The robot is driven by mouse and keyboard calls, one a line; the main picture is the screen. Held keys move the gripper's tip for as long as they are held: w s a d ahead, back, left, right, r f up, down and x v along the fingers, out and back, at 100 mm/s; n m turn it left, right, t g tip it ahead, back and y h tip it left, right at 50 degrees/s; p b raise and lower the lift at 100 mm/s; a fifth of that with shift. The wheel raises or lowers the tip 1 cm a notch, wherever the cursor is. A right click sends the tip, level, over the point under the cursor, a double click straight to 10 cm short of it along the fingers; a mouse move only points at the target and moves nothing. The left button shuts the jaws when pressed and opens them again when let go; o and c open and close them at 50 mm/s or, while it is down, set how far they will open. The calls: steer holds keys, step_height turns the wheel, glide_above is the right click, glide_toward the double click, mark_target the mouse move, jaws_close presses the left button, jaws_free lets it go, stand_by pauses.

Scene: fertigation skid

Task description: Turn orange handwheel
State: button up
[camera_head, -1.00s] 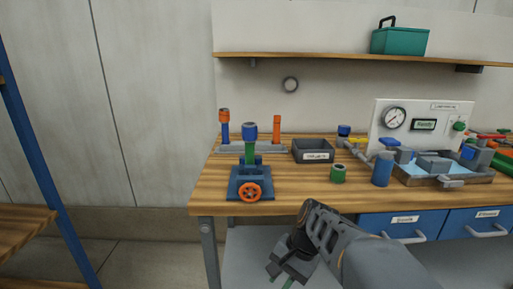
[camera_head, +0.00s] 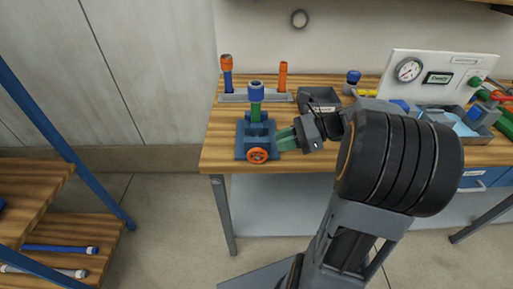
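The orange handwheel (camera_head: 258,155) is on the front of a small blue fixture (camera_head: 243,142) on the wooden bench, near its front left edge. My gripper (camera_head: 284,140) is just right of the fixture, a little above and to the right of the handwheel. Its greenish fingers point left. I cannot tell whether they touch the fixture or how far apart they are. The handwheel is fully in view.
Behind the fixture, a grey rack (camera_head: 257,97) holds an orange-topped blue post and an orange post. A dark bin (camera_head: 318,98) is partly behind my arm. A gauge panel (camera_head: 440,75) and a tray of water (camera_head: 455,125) are at right. Bench front left is clear.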

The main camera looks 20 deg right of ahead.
mark_target(259, 148)
steer(key=x, duration=0.7)
steer(key=shift+w+a+f+b, duration=0.1)
steer(key=shift+a+f+b, duration=0.1)
steer(key=shift+a+b, duration=0.15)
jaws_close()
